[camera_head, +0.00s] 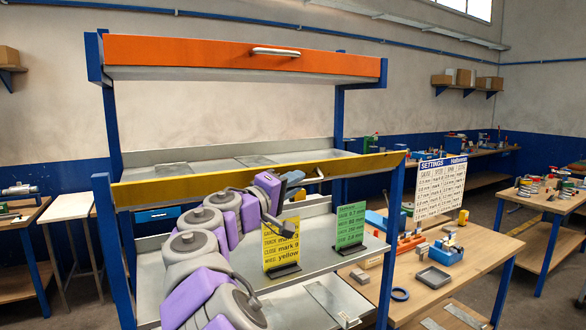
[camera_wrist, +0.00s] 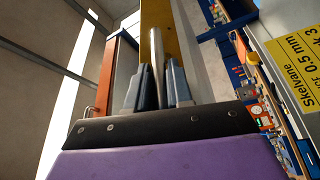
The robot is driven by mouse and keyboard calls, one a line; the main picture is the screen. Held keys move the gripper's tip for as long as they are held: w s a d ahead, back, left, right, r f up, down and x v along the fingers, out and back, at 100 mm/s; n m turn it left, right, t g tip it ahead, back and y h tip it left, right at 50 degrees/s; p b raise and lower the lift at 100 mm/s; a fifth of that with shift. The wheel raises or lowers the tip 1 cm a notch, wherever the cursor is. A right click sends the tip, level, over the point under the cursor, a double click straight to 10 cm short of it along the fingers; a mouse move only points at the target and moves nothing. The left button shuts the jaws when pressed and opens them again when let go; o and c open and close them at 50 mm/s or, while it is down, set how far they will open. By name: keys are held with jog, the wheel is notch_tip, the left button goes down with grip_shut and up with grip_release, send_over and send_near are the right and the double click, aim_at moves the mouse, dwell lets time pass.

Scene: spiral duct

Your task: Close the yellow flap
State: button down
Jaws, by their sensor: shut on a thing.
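The yellow flap (camera_head: 370,164) shows in the head view as a narrow, nearly level band across the middle of the shelf unit. The bay below it is open to view. A grey bar handle (camera_head: 320,178) stands out from its front, right of centre. My gripper (camera_head: 292,180) is at this handle, in front of the flap. In the wrist view, the two fingers of my gripper (camera_wrist: 156,88) are shut on the metal handle (camera_wrist: 157,55), with the yellow flap (camera_wrist: 186,45) just behind. Part of the handle is hidden by my gripper.
An orange flap (camera_head: 220,55) with its own handle spans the unit above. A yellow sign (camera_head: 281,245) and a green sign (camera_head: 349,226) stand on the shelf below. A workbench (camera_head: 470,255) with tools stands to the right. Blue posts (camera_head: 393,220) flank the bay.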

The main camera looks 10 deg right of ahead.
aim_at(288, 168)
jog(key=n+p, duration=0.1)
jog(key=p, duration=0.2)
jog(key=r+n+y+p, duration=0.1)
jog(key=p, duration=0.2)
jog(key=w+r+n+p, duration=0.1)
jog(key=n+p, duration=0.1)
jog(key=p, duration=0.1)
jog(key=shift+a+r+g+y, duration=0.2)
jog(key=shift+g+y, duration=0.1)
jog(key=n+p, duration=0.1)
jog(key=p, duration=0.3)
jog(key=shift+w+a+r+n+g, duration=0.1)
jog(key=shift+w+n+g, duration=0.2)
jog(key=shift+n, duration=0.1)
jog(key=shift+p, duration=0.45)
jog(key=c, duration=1.5)
grip_release()
jog(key=o, duration=0.4)
jog(key=shift+w+a, duration=0.1)
jog(key=shift+w, duration=0.1)
jog(key=shift+s, duration=0.1)
jog(key=shift+a, duration=0.1)
